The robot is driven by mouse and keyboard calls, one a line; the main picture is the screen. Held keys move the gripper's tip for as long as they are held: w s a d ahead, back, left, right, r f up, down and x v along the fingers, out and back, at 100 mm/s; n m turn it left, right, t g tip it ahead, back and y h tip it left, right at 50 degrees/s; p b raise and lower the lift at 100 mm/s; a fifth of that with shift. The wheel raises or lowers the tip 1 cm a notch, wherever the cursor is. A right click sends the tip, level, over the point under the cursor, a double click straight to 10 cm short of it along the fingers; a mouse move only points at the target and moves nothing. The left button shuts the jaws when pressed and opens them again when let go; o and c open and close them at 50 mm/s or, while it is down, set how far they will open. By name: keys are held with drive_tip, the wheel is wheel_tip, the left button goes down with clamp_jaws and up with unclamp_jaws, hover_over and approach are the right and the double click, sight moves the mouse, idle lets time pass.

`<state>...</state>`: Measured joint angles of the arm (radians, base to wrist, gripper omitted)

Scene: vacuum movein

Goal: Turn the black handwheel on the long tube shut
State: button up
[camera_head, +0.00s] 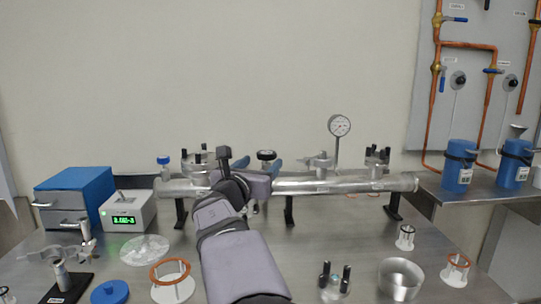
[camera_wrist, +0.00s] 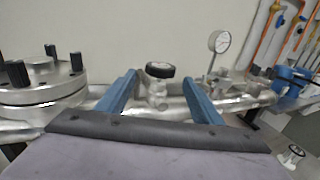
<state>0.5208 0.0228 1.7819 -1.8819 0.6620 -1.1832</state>
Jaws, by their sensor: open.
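The black handwheel (camera_head: 267,155) sits on a short metal valve stem on top of the long silvery tube (camera_head: 345,186) in the head view. It also shows in the wrist view (camera_wrist: 160,70), upright above its silvery valve body (camera_wrist: 157,94). My gripper (camera_wrist: 160,92) has blue fingers spread wide, one on each side of the valve in the picture. The fingers look apart from the handwheel, and nothing is between them in grip. In the head view my arm hides part of the tube left of the handwheel.
A flange with black knobs (camera_wrist: 40,78) stands left of the handwheel. A dial gauge (camera_head: 339,126) and clamp stand to its right. A blue drawer box (camera_head: 75,197) and a green-lit readout box (camera_head: 128,212) are at left. A metal cup (camera_head: 401,279) and several ringed parts lie in front.

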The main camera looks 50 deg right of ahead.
drive_tip(key=x, duration=0.9)
drive_tip(key=shift+p, duration=0.45)
drive_tip(key=c, duration=1.1)
drive_tip(key=shift+o, duration=0.2)
